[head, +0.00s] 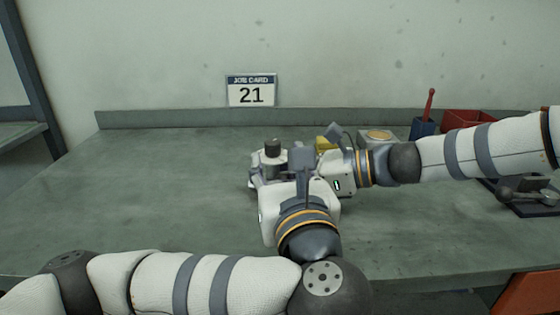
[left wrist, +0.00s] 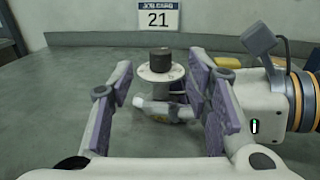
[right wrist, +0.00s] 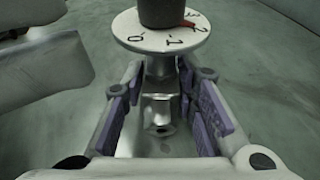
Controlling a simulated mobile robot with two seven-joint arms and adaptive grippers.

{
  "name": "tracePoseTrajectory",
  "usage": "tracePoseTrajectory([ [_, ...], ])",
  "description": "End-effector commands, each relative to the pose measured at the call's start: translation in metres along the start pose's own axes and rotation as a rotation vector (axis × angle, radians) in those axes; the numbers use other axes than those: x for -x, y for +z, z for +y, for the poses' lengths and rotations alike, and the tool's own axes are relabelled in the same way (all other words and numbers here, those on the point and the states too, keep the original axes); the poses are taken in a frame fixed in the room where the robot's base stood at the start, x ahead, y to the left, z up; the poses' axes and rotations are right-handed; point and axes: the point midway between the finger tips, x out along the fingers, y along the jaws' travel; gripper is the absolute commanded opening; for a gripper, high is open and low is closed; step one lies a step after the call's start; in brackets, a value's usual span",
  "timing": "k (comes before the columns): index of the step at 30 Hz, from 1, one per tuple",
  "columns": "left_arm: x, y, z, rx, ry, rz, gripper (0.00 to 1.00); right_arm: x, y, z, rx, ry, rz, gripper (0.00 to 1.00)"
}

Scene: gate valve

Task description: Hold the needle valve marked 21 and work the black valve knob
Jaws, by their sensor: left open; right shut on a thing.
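The needle valve (head: 271,162) stands on the bench, largely hidden by my grippers. Its black knob (left wrist: 160,60) stands upright above a white round dial (left wrist: 160,73). In the right wrist view the dial carries the digits 0, 1 and 2, and a red pointer (right wrist: 188,24) on the knob lies near 2. My right gripper (right wrist: 157,80) is shut on the metal valve body (right wrist: 158,108) below the dial. My left gripper (left wrist: 158,75) is open, its fingers spread to either side of the knob and dial in its view, with the knob beyond the fingertips. No marking 21 shows on the valve itself.
A job card (head: 251,91) reading 21 stands at the back. A yellow object (head: 325,142), a round-topped block (head: 379,136), a blue holder (head: 424,128) and a red bin (head: 468,121) are at the back right. The left bench is clear.

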Motion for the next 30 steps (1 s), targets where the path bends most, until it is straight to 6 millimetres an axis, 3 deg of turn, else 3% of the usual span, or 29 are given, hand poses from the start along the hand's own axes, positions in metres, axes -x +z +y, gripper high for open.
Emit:
tracePoseTrajectory([
  [2, 0.0, 0.0, 0.0, 0.0, 0.0, 0.0, 0.44, 0.0, -0.001, 0.0, -0.001, -0.001, 0.001, 0.11],
  [3, 0.0, 0.0, 0.0, 0.0, 0.0, 0.0, 0.44, 0.0, -0.001, 0.0, -0.001, -0.001, 0.001, 0.31],
  [6, 0.0, 0.0, 0.0, 0.0, 0.0, 0.0, 0.44, 0.0, -0.001, 0.0, 0.0, -0.001, 0.001, 0.5],
  [14, 0.0, 0.0, 0.0, 0.0, 0.0, 0.0, 0.44, 0.0, 0.0, 0.0, 0.0, -0.001, 0.0, 0.5],
  [17, 0.0, 0.0, 0.0, 0.0, 0.0, 0.0, 0.44, 0.009, 0.0, -0.001, 0.001, -0.003, 0.0, 0.5],
  [27, 0.0, 0.0, 0.0, 0.0, 0.0, 0.0, 0.44, 0.094, 0.001, -0.001, 0.001, -0.004, -0.001, 0.5],
  [30, 0.0, 0.0, 0.0, 0.0, 0.0, 0.0, 0.44, 0.11, 0.0, -0.001, 0.001, -0.003, 0.0, 0.5],
])
